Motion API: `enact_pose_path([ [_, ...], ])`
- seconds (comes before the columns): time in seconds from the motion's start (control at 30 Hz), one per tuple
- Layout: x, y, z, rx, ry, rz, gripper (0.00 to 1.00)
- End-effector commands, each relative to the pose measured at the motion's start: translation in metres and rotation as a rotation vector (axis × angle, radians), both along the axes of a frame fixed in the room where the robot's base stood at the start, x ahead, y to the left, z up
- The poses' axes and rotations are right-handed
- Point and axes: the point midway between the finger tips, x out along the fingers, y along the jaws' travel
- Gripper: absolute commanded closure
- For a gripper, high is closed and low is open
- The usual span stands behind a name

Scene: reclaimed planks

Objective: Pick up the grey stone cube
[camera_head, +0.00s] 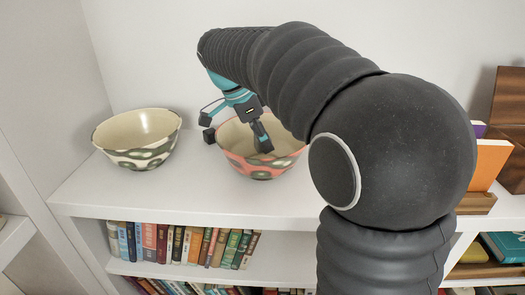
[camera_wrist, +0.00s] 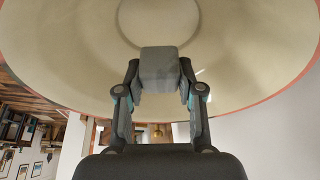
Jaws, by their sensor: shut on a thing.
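The grey stone cube (camera_wrist: 160,68) shows in the wrist view between the two fingertips of my gripper (camera_wrist: 160,82), which is shut on it. The cube's near face is plain and matt grey. In the head view, my gripper (camera_head: 238,142) is over the red-rimmed patterned bowl (camera_head: 243,166), with one finger reaching down inside its rim. The bowl's pale inside (camera_wrist: 235,60) fills the upper wrist view behind the cube. I cannot clearly make out the cube in the head view, and I cannot tell whether it touches the bowl.
A second patterned bowl (camera_head: 140,153), pale inside, stands to the left on the white shelf top (camera_head: 150,199). Several books (camera_head: 185,244) fill the shelf below. An orange panel (camera_head: 487,165) stands at the right, behind my arm. The shelf front is clear.

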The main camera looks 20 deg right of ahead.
Motion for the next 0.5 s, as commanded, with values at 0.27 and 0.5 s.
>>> enact_pose_path([
  [0.27,0.000,0.000,0.044,0.000,-0.001,0.000,1.00],
  [0.5,0.000,0.000,0.061,0.000,0.001,0.000,1.00],
])
